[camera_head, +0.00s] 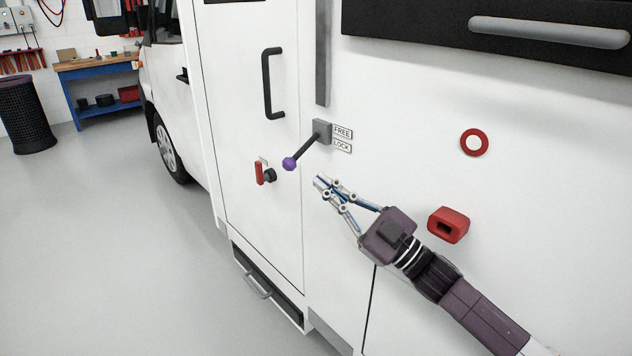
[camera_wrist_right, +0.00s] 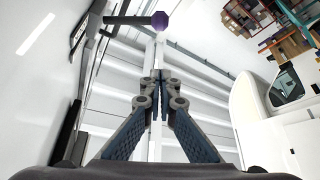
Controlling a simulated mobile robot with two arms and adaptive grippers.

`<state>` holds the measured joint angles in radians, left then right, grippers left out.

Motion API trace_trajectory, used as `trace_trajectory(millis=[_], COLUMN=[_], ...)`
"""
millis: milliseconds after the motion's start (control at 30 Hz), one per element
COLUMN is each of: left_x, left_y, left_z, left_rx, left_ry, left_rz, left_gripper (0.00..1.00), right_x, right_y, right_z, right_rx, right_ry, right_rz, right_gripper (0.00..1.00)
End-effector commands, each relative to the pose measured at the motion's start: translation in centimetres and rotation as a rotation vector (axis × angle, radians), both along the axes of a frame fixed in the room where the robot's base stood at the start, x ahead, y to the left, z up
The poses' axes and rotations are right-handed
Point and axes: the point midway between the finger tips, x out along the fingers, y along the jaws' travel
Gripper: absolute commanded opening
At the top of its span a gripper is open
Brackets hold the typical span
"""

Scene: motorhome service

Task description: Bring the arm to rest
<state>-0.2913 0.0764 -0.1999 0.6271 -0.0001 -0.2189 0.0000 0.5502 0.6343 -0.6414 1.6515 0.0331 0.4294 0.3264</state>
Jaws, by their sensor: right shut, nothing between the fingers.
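My right gripper (camera_head: 320,182) is in front of the white motorhome's side, below and right of a lever with a purple knob (camera_head: 289,163). Its fingers are together with nothing between them, and it appears apart from the lever. The lever's grey mount (camera_head: 322,131) sits beside labels reading FREE and LOCK; the lever slants down and left. In the right wrist view the closed fingertips (camera_wrist_right: 160,76) show at the centre, with the purple knob (camera_wrist_right: 160,20) above them. My left gripper is in neither view.
The motorhome door has a black handle (camera_head: 272,83), a red-handled fitting (camera_head: 259,172) and a step (camera_head: 262,283) below. A red box (camera_head: 448,225) and a red ring (camera_head: 474,142) are on the wall near my right arm. Open floor lies left, before a blue workbench (camera_head: 98,66) and black bin (camera_head: 26,115).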

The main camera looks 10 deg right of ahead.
Motion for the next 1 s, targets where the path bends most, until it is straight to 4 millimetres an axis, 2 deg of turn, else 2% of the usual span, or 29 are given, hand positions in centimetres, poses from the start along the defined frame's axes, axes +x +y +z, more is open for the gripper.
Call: trace_trajectory(millis=[333,467,567,633,767,867,967,1000], left_x=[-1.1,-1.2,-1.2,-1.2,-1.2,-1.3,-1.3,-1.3], left_y=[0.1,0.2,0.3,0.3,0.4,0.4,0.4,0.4], left_z=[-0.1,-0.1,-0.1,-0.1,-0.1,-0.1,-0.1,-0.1], left_rx=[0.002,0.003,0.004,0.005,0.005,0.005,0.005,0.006], left_ry=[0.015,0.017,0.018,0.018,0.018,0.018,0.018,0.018], left_rz=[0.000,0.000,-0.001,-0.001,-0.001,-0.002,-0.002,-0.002], left_gripper=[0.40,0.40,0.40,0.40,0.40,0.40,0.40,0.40], right_x=[0.0,0.2,0.2,-0.2,-2.1,-4.9,-9.0,-11.0], right_y=[0.1,0.5,0.6,0.3,-1.0,-2.7,-4.8,-5.7], right_z=[-0.3,-2.4,-6.0,-9.3,-15.8,-20.9,-26.0,-27.9], right_rx=[0.002,0.009,0.012,0.008,-0.020,-0.055,-0.103,-0.123], right_ry=[0.010,0.086,0.214,0.332,0.564,0.755,0.955,1.037], right_rz=[-0.007,-0.056,-0.143,-0.219,-0.360,-0.460,-0.554,-0.589], right_gripper=[0.00,0.00,0.00,0.00,0.00,0.00,0.00,0.00])
